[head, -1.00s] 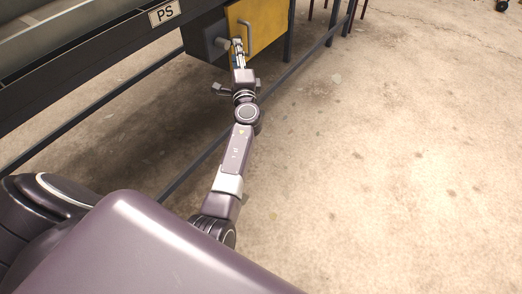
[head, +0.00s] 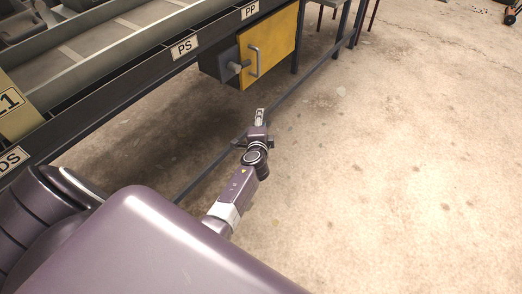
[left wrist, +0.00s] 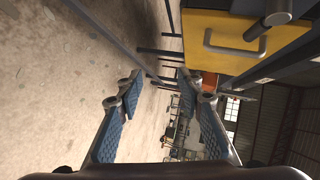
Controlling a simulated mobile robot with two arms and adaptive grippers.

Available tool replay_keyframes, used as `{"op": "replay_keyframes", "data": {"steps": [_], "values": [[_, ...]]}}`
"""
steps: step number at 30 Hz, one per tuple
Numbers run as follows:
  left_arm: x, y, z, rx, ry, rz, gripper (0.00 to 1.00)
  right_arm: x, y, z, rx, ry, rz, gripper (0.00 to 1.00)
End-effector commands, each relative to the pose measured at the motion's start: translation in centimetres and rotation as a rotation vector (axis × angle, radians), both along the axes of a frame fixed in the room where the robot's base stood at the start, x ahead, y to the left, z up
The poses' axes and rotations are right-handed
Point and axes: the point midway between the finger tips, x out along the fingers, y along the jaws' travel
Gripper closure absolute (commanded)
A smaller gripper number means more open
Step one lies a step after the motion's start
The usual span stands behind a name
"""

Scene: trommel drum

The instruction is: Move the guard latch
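A yellow guard door (head: 275,50) with a grey bar handle (head: 254,61) hangs on the frame's side. Beside the handle, a grey cylindrical latch (head: 237,67) sticks out of a dark box. My left gripper (head: 260,113) is below and in front of the door, apart from the latch. In the left wrist view the left gripper (left wrist: 158,82) is open and empty, with its blue-padded fingers spread. The latch (left wrist: 275,14), handle (left wrist: 236,50) and door (left wrist: 212,25) show at the upper right there. My right gripper is not in view.
The dark frame with signs PS (head: 184,47) and PP (head: 250,10) runs along the left. A low rail (head: 300,85) runs under the door, close to my left gripper. Open concrete floor (head: 410,160) lies to the right.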

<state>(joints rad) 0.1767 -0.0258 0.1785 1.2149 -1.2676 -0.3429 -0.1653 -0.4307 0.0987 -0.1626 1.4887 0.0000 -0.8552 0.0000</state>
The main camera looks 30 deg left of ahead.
Motion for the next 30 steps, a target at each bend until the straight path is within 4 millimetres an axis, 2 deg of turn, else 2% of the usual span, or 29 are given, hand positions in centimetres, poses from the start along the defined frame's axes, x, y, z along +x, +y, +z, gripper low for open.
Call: {"op": "replay_keyframes", "data": {"steps": [1,3,15,21,30], "values": [[-0.6,-0.5,-0.2,-0.025,0.018,-0.006,0.66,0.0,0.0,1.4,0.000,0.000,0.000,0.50],[-1.4,-1.2,-1.1,-0.063,0.040,-0.010,0.66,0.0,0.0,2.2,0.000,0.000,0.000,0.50],[-6.5,-4.4,-5.9,-0.253,0.155,-0.012,0.66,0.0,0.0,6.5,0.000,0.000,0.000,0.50],[-8.3,-5.3,-7.3,-0.307,0.188,-0.006,0.66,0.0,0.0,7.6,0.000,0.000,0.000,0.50],[-8.9,-5.6,-7.9,-0.326,0.198,-0.003,0.66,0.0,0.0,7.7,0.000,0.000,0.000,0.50]]}}
